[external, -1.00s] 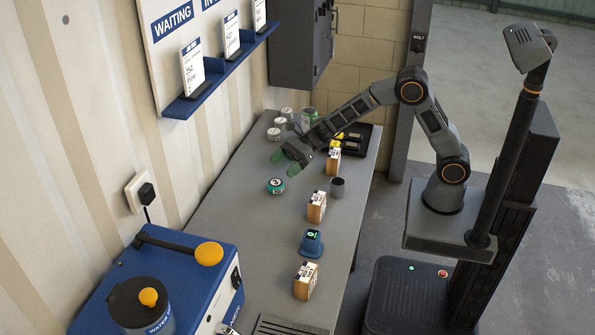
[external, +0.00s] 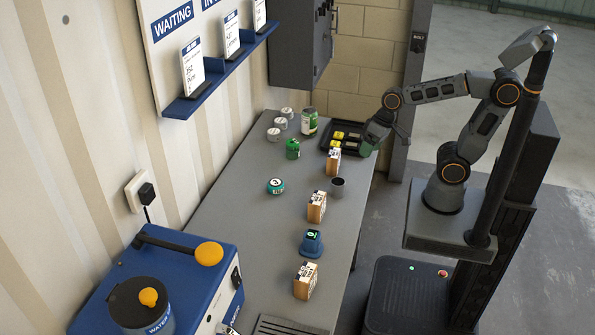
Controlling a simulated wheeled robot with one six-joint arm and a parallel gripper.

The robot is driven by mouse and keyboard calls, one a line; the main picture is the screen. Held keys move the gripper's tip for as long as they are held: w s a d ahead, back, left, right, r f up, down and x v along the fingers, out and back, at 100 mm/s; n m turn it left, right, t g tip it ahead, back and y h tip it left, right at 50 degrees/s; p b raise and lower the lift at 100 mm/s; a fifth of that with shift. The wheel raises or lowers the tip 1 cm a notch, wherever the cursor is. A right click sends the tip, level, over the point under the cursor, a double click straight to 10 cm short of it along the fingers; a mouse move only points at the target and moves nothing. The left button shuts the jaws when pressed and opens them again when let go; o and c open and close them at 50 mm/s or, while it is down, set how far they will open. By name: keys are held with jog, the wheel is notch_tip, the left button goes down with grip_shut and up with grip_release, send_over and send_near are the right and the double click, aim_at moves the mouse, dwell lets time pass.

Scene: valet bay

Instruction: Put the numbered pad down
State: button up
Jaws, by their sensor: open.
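A round teal pad with a dark mark on its pale top (external: 275,186) lies flat on the grey bench (external: 235,220), left of the middle; the mark is too small to read surely. My gripper (external: 370,141), with green fingers, is open at the right edge of the bench, beside the black tray. I see nothing between its fingers. It is well apart from the teal pad, to its upper right. A small green upright object (external: 292,149) stands on the bench above the teal pad.
The black tray (external: 347,128) holds yellow and dark items. Pale round pieces (external: 273,134) and a green can (external: 310,121) stand at the far end. Labelled boxes (external: 316,207), a dark cup (external: 338,187) and a blue device (external: 311,243) line the right side. The bench's left side is clear.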

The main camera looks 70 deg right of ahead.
jog(key=s+d+n+h, duration=0.2)
jog(key=s+d+n, duration=0.1)
jog(key=shift+s+d+f+n+h, duration=0.1)
jog(key=shift+s+d+n+h, duration=0.2)
jog(key=shift+s+d, duration=0.1)
